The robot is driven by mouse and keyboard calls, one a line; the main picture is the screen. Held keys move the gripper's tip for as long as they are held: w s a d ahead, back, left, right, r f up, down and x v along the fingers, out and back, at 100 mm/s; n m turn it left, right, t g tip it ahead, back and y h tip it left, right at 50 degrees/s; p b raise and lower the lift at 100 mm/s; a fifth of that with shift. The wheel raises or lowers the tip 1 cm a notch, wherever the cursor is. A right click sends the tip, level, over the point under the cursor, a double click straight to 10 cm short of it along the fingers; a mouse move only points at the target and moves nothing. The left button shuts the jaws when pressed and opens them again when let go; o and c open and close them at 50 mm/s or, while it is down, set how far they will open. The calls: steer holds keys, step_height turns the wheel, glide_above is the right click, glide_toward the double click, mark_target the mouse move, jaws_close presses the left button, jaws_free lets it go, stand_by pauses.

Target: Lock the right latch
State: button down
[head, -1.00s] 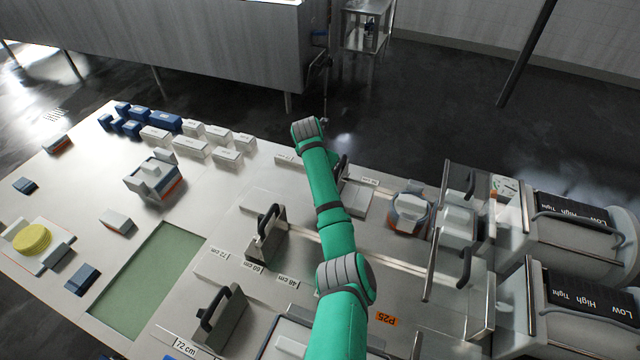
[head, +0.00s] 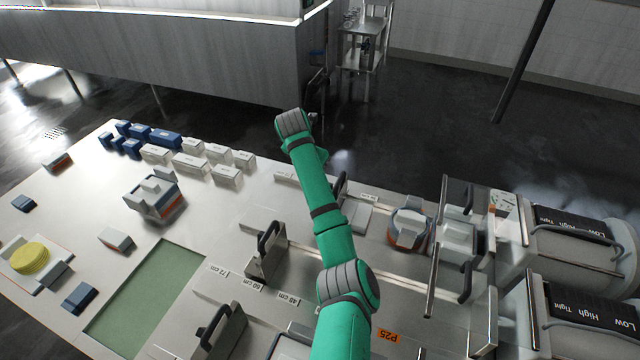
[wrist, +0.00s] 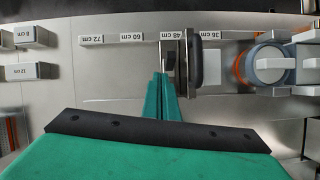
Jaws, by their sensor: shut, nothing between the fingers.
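A metal block with a black handle (wrist: 193,56) stands on a rail by the 48 cm mark in the wrist view. It looks like the same block (head: 341,184) partly hidden behind my arm in the head view. I cannot tell for sure which part is the right latch, or whether it is locked. My gripper (wrist: 164,77) is shut and empty, its green fingertips close beside the block's left face. I cannot tell if they touch. In the head view the fingers are hidden by my green arm.
Another handled block (head: 268,256) stands nearer on the table. A round grey and orange piece (head: 408,229) lies to the right. Low/High/Tight panels (head: 572,228) stand at the far right. White blocks (head: 191,163) lie at the left. A green mat (head: 145,305) is bare.

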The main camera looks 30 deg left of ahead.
steer(key=shift+w+d+r, duration=0.2)
steer(key=shift+d+r, duration=0.05)
steer(key=shift+r, duration=0.3)
steer(key=shift+w+d+r, duration=0.2)
steer(key=shift+r, duration=0.35)
steer(key=shift+w+a, duration=0.1)
